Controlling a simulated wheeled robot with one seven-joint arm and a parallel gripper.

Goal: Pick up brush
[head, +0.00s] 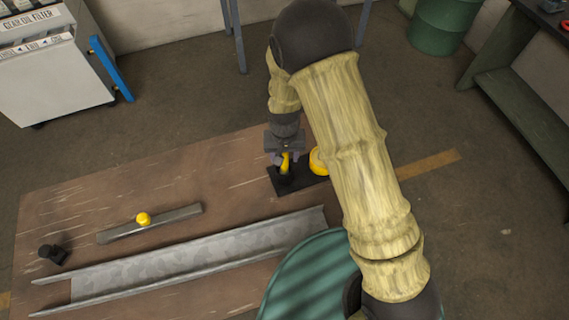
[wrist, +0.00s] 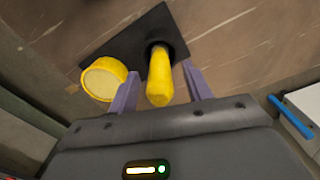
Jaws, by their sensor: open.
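The brush shows as a yellow handle (wrist: 160,82) standing up out of a round black part on a dark plate (wrist: 112,47); its lower end is hidden. In the head view the yellow handle (head: 285,164) shows just below my gripper (head: 284,156). In the wrist view my gripper (wrist: 160,84) is open, with one purple-grey finger on each side of the handle. There are visible gaps between the fingers and the handle.
A round yellow container (wrist: 104,80) stands close beside the left finger; it also shows in the head view (head: 318,161). The brown tabletop (head: 60,205) holds a metal channel (head: 190,260), a flat bar (head: 180,216) with a yellow knob and a small black part (head: 53,254).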

